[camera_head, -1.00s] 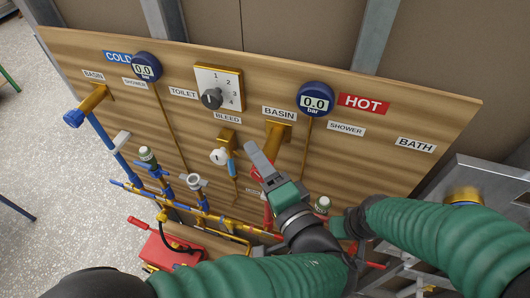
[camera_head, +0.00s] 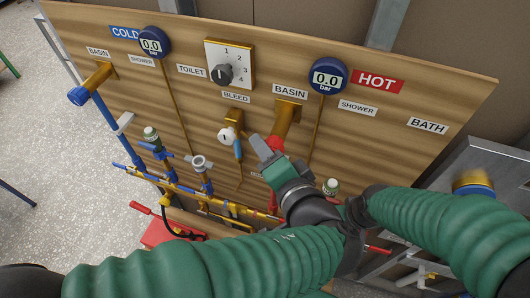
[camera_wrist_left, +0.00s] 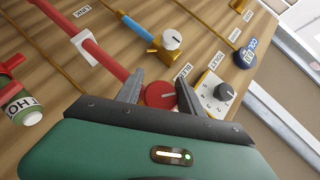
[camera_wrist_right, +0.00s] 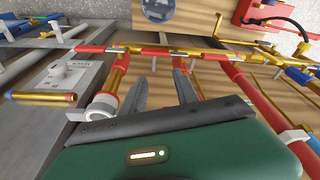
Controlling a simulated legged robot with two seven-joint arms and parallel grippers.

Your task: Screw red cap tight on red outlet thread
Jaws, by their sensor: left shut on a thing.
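The red cap (camera_head: 276,143) is at the lower end of the brass outlet (camera_head: 287,117) under the right BASIN label. My left gripper (camera_head: 262,144) is beside it in the head view. In the left wrist view the round red cap (camera_wrist_left: 160,95) shows its face with a pale line, between the jaws of my left gripper (camera_wrist_left: 159,80). The thread is hidden, so I cannot tell how far the cap is on. My right gripper (camera_wrist_right: 158,82) is open and empty in the right wrist view, below red and brass pipes. In the head view the arms hide it.
The wooden board (camera_head: 190,100) carries labels, two gauges (camera_head: 328,76) and a selector dial (camera_head: 222,74). A blue-capped outlet (camera_head: 78,95) is at left. A bleed valve (camera_head: 225,136) is close to my left gripper. Brass pipes and a red toolbox (camera_head: 155,232) lie below.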

